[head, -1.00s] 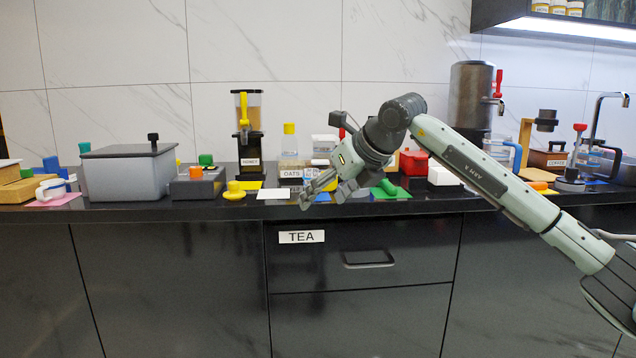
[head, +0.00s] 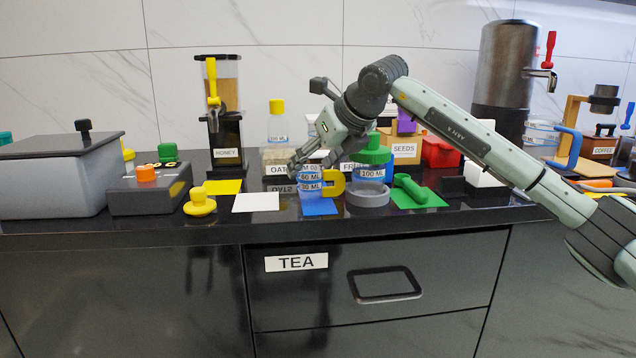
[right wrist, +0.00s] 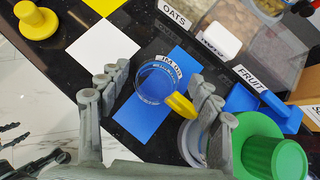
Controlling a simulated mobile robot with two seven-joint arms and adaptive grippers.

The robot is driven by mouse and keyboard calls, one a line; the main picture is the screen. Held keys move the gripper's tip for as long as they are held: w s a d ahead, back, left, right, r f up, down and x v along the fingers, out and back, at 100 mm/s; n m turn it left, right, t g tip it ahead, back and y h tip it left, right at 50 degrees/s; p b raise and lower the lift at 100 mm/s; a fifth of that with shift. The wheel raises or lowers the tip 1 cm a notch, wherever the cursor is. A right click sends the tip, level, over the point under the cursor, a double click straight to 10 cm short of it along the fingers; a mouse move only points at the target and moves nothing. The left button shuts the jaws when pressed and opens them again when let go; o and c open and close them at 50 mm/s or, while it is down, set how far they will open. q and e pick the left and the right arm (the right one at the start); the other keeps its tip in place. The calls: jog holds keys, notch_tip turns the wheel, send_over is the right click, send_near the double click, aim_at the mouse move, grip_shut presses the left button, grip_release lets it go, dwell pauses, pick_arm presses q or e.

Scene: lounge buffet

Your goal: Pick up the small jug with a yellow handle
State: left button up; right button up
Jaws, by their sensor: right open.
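The small jug (head: 311,184) is clear with blue bands, a measure label and a yellow handle (head: 334,183). It stands upright on a blue mat (head: 319,207) near the counter's front edge. My right gripper (head: 303,162) is open at the jug's top and partly hides it in the head view. In the right wrist view, the jug (right wrist: 155,82) shows from above between the open fingers (right wrist: 160,87), with its yellow handle (right wrist: 180,106) pointing toward the finger on the right. I cannot tell whether a finger touches it. My left gripper is not in view.
A white mat (head: 256,203) is bare on the left. Labelled bins, OATS and FRUIT, stand behind. A yellow knobbed piece (head: 200,203) lies farther left.

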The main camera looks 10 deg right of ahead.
jog(key=shift+w+a+f, duration=0.25)
jog(key=shift+f, duration=0.15)
jog(key=x, duration=0.5)
jog(key=shift+w+f+p, duration=0.25)
jog(key=shift+p, duration=0.1)
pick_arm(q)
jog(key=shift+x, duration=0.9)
pick_arm(e)
jog(key=c, duration=1.4)
